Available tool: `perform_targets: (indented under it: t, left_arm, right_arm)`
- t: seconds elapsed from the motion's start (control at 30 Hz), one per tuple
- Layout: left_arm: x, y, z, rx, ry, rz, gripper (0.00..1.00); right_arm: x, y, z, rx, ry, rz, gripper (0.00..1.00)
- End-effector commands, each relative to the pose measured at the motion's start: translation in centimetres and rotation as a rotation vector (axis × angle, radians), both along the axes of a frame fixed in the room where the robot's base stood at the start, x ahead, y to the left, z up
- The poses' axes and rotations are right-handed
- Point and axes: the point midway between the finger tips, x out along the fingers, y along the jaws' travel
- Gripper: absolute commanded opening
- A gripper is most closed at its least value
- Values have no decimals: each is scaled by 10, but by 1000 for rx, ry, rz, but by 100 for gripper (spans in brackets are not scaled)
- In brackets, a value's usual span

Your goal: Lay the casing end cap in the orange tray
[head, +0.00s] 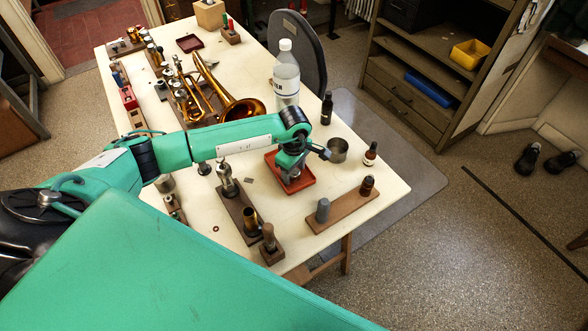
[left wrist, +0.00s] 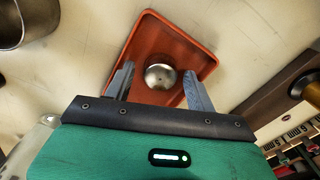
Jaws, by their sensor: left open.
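The orange tray (head: 306,184) lies on the cream bench top near its front right part, partly hidden under my left gripper (head: 289,176). The tray also shows in the left wrist view (left wrist: 150,32). A round, shiny silver piece, which looks like the casing end cap (left wrist: 160,77), is over the tray floor between the two grey fingers in the left wrist view. My left gripper is open, with a finger on each side of the cap and slight gaps visible. The cap appears to rest in the tray. The head view hides the cap. My right gripper is not in view.
A steel cup (head: 338,150) and a dropper bottle (head: 370,154) stand right of the tray. A wooden block with a grey peg (head: 322,210) lies in front. A clear bottle (head: 286,76) and brass horn (head: 240,108) are behind. Bare bench shows left of the tray.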

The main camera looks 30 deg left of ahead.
Motion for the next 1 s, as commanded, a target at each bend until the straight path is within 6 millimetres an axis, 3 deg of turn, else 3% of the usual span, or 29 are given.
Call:
perform_targets:
  t: [0.07, 0.17, 0.37, 0.6, 0.77, 1.0]
  left_arm:
    - [0, 0, 5, 0, 0, 0, 56]
    - [2, 0, 18, 0, -6, -1, 56]
    - [2, 0, 62, 1, -7, -2, 56]
    - [1, 0, 105, -1, -3, -1, 56]
    - [0, 0, 119, 0, -1, 0, 56]
    - [0, 0, 123, 0, 1, 0, 56]
  right_arm:
    - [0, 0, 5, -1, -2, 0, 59]
    - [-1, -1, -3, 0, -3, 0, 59]
    - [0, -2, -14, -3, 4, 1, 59]
    - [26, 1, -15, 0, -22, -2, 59]
    - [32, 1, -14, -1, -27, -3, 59]
    - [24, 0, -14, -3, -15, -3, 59]
